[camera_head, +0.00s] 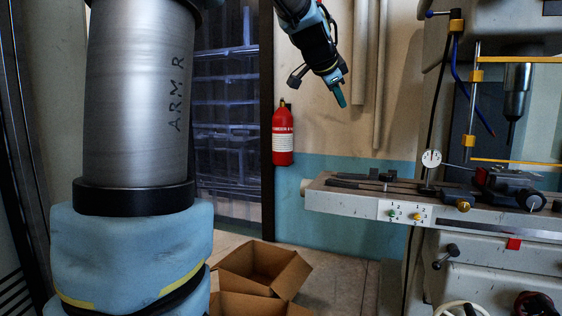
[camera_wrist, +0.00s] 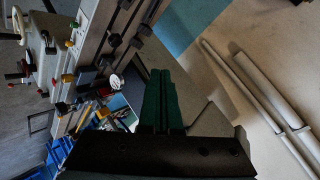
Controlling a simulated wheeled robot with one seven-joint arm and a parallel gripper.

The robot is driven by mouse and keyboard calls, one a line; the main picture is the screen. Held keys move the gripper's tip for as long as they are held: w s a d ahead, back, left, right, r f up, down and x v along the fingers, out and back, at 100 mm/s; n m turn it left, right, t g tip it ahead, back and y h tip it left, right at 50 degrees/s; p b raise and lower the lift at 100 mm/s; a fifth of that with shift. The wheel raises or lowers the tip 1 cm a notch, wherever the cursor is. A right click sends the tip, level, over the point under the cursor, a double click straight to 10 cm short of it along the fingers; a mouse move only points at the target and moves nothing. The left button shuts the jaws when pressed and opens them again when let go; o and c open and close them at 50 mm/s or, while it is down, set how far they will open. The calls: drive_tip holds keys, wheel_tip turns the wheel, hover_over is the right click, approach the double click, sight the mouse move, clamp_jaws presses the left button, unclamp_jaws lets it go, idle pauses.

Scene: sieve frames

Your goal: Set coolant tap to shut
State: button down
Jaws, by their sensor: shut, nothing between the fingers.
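My gripper (camera_head: 340,96) is shut and empty, with green fingers pointing down in front of the wall, well to the left of the milling machine's upper part. The closed green fingers also show in the wrist view (camera_wrist: 162,100). A blue hose (camera_head: 459,68) hangs from a yellow block (camera_head: 456,25) at the upper right of the head view. A short lever with a blue end (camera_head: 430,14) sticks out left of this block. It may be the coolant tap, but I cannot tell for certain, nor read its setting. My gripper is apart from it and touches nothing.
The machine table (camera_head: 345,196) juts out below and right of my gripper, with a white dial (camera_head: 431,158) above it. A red fire extinguisher (camera_head: 282,136) hangs on the wall. Open cardboard boxes (camera_head: 262,270) stand on the floor. Pipes (camera_wrist: 262,90) run along the wall.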

drive_tip(key=s+a+f+n+g+y+p, duration=0.2)
drive_tip(key=s+a+f+n, duration=0.3)
drive_tip(key=a+f, duration=0.3)
drive_tip(key=s+a+f+n+g+y+p, duration=0.2)
drive_tip(key=s+a+f+n, duration=0.3)
drive_tip(key=f, duration=0.6)
drive_tip(key=s+a+f+n+g+p, duration=0.1)
drive_tip(key=s+a+f+n, duration=0.1)
drive_tip(key=s+a+f, duration=0.2)
drive_tip(key=s+a+f+n+g+y, duration=0.1)
drive_tip(key=s+a+f+n+g, duration=0.1)
drive_tip(key=s+a+f, duration=0.3)
drive_tip(key=s+n, duration=0.1)
drive_tip(key=s, duration=0.3)
drive_tip(key=shift+s+f+n+y+p, duration=0.2)
drive_tip(key=shift+n+y+p, duration=0.1)
drive_tip(key=shift+p, duration=0.1)
drive_tip(key=shift+a, duration=0.1)
